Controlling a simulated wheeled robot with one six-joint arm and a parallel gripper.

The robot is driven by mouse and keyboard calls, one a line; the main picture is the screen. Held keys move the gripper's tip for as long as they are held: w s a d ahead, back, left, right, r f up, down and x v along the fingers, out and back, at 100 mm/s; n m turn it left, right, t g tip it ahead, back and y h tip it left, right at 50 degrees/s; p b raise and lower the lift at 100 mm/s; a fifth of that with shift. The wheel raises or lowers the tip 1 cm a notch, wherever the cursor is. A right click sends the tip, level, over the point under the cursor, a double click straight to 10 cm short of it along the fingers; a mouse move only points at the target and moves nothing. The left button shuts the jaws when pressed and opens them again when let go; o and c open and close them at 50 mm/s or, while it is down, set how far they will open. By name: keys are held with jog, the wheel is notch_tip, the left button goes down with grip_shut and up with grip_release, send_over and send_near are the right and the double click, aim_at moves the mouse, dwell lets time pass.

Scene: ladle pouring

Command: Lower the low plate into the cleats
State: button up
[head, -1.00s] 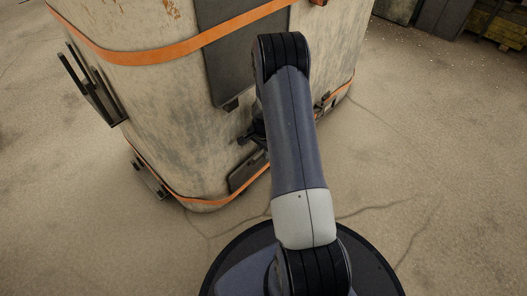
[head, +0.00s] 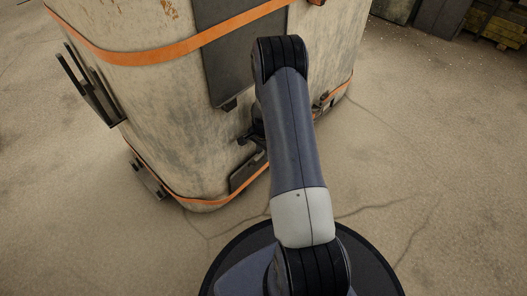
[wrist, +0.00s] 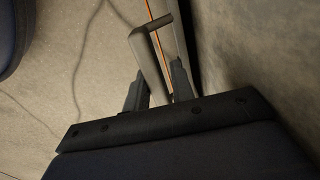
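The worn pale vessel (head: 180,110) stands on the floor with dark fittings on its side. A small dark plate (head: 246,176), which looks like the low plate, sits at the lower orange band, partly behind my arm. I cannot tell if it is seated in cleats. In the wrist view, my gripper (wrist: 159,72) has its two fingers on either side of a grey bent bar handle (wrist: 150,65). The handle passes between the fingers; whether they press on it is unclear.
A large dark plate (head: 230,60) is higher on the vessel, under the upper orange band (head: 170,53). Dark brackets stick out at its left (head: 90,85) and lower left (head: 148,180). Cracked floor (head: 420,160) is open at right; crates (head: 497,28) stand far back.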

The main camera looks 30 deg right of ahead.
jog(key=o, duration=0.3)
jog(key=shift+w+r, duration=0.1)
jog(key=shift+w, duration=0.3)
jog(key=r+p, duration=0.1)
jog(key=r, duration=0.2)
jog(key=r+p, duration=0.2)
jog(key=r, duration=0.2)
jog(key=r+p, duration=0.2)
jog(key=r, duration=0.1)
jog(key=shift+s+a+r, duration=0.1)
jog(key=shift+s+r, duration=0.25)
jog(key=shift+r, duration=0.05)
jog(key=shift+s, duration=0.1)
jog(key=shift+f+b, duration=0.35)
jog(key=shift+f, duration=0.25)
jog(key=f+b, duration=0.1)
jog(key=f, duration=0.2)
jog(key=f+b, duration=0.1)
jog(key=f, duration=0.2)
jog(key=f+b, duration=0.2)
jog(key=f, duration=0.1)
jog(key=shift+w+f, duration=0.25)
jog(key=shift+w+r, duration=0.1)
jog(key=shift+r, duration=0.05)
